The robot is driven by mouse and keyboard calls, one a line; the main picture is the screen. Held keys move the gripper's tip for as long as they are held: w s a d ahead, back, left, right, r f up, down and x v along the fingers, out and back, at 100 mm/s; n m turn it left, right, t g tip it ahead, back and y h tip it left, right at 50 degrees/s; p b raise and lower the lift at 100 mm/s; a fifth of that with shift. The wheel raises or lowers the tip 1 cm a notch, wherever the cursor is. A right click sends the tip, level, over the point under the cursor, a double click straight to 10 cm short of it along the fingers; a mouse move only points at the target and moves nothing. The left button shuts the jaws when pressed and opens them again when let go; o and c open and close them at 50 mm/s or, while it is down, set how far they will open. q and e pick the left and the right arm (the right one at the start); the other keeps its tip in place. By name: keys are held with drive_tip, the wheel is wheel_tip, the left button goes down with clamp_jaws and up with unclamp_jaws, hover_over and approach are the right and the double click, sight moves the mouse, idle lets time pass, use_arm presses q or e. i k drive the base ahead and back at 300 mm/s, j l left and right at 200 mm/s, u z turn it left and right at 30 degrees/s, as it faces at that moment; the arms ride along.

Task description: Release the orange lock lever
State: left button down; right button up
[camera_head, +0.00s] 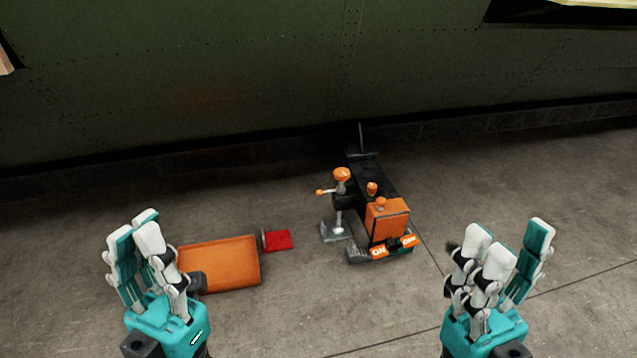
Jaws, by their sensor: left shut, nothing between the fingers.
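A black and orange machine (387,218) stands on the floor in the middle of the head view. At its left side a grey post carries an orange knob (342,174) and a short orange-tipped handle (321,192). Two small orange knobs (372,188) sit on its top. I cannot tell which orange part is the lock lever. My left gripper (147,228) is shut and empty at the lower left, well apart from the machine. My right gripper (508,238) is open and empty at the lower right, also apart from the machine.
An orange box-like thing (222,262) lies on the floor beside my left gripper, with a red piece (278,240) at its right. A dark green riveted fuselage wall (220,70) spans the back. The concrete floor between my grippers is mostly clear in front.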

sight(320, 192)
drive_tip(key=i+j+z, duration=0.35)
drive_tip(key=i, duration=0.2)
drive_tip(key=i+j+z, duration=0.75)
drive_tip(key=i+j, duration=0.15)
